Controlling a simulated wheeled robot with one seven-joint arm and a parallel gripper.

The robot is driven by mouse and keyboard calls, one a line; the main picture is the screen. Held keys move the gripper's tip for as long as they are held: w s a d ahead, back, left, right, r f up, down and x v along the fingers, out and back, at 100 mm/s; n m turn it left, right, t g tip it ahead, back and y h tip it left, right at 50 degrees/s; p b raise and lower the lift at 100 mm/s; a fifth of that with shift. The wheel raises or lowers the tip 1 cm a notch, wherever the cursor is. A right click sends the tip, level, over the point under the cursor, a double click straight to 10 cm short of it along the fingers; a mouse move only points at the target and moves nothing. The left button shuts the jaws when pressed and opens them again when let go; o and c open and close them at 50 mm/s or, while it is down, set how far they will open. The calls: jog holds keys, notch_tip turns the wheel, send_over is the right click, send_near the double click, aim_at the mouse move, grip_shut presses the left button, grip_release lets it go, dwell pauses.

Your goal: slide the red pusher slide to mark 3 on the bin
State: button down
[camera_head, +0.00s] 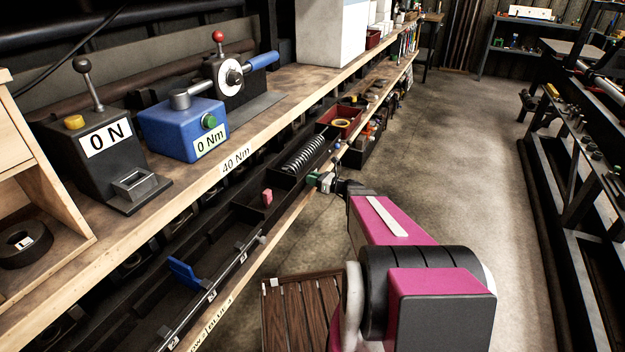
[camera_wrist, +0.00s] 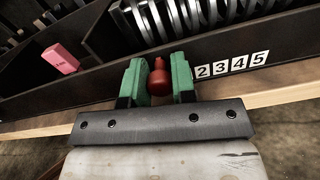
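The red pusher slide (camera_wrist: 159,80) shows in the wrist view as a rounded red knob in front of the bin's wall. My gripper (camera_wrist: 159,76) has its two green fingers on either side of the knob, which fills the gap between them. The bin (camera_wrist: 213,49) has a dark front wall with white labels 2, 3, 4 and 5 to the right of my fingers. Mark 3 (camera_wrist: 220,69) is second in the visible row. Any label behind my fingers is hidden. In the head view my gripper (camera_head: 321,180) is at the bin's front; the knob is not distinguishable there.
A pink block (camera_head: 267,197) lies in the neighbouring compartment. The floor to the right is open.

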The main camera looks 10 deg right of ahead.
aim_at(312, 169)
jog(key=w+d, duration=0.2)
jog(key=w, duration=0.1)
jog(key=w+d, duration=0.1)
jog(key=w, duration=0.1)
jog(key=shift+d, duration=0.3)
jog(key=shift+s, duration=0.1)
jog(key=c, duration=0.9)
grip_release()
jog(key=v, duration=1)
jog(key=shift+s+d, duration=0.25)
jog(key=shift+d, duration=0.05)
